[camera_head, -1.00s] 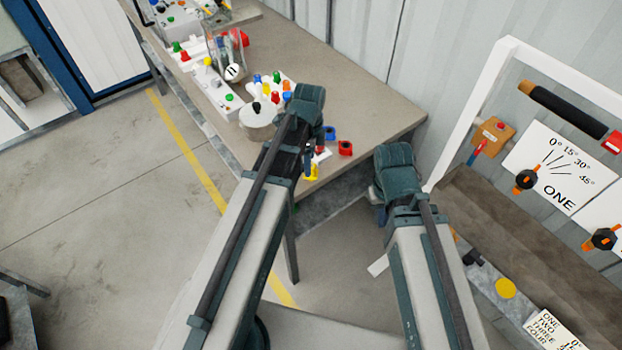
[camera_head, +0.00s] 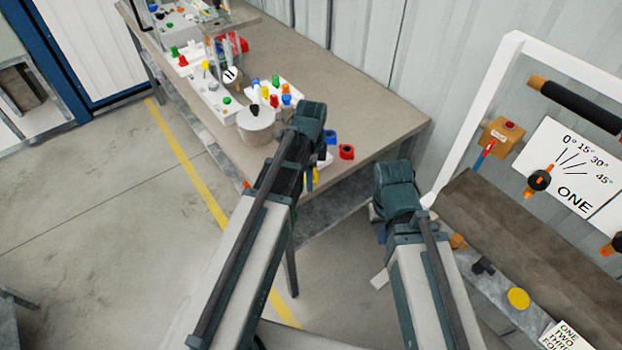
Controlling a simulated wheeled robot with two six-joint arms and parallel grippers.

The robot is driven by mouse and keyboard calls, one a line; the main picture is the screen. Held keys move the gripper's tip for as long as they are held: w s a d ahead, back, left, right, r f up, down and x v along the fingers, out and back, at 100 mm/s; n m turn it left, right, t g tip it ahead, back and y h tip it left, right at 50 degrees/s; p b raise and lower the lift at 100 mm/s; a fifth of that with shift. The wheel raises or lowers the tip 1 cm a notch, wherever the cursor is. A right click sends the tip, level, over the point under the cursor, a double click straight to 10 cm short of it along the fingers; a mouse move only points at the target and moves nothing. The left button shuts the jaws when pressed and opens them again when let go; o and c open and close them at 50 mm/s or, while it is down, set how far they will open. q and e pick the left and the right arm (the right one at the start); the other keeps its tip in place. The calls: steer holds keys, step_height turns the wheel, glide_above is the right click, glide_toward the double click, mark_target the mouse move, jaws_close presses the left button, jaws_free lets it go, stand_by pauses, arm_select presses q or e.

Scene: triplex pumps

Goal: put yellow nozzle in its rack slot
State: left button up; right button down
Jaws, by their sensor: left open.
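A yellow piece (camera_head: 316,175), which looks like the yellow nozzle, shows as a small strip at the front edge of the bench, mostly hidden by my left gripper. My left gripper (camera_head: 314,172) is open, with its dark fingers beside the yellow piece; I cannot tell whether they touch it. A white rack (camera_head: 291,92) with several coloured nozzles stands on the bench, beyond my left wrist. Which slot belongs to the yellow nozzle cannot be made out. My right arm is right of the bench, and its gripper is hidden behind the wrist.
A red ring-shaped part (camera_head: 347,152) and a blue one (camera_head: 330,136) lie near the bench corner. The bench's (camera_head: 370,105) right part is clear. A white-framed panel (camera_head: 480,110) stands at the right.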

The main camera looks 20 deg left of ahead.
arm_select(q)
steer(key=shift+c, duration=0.2)
jaws_close()
steer(key=shift+r, duration=0.15)
arm_select(e)
steer(key=shift+r, duration=0.15)
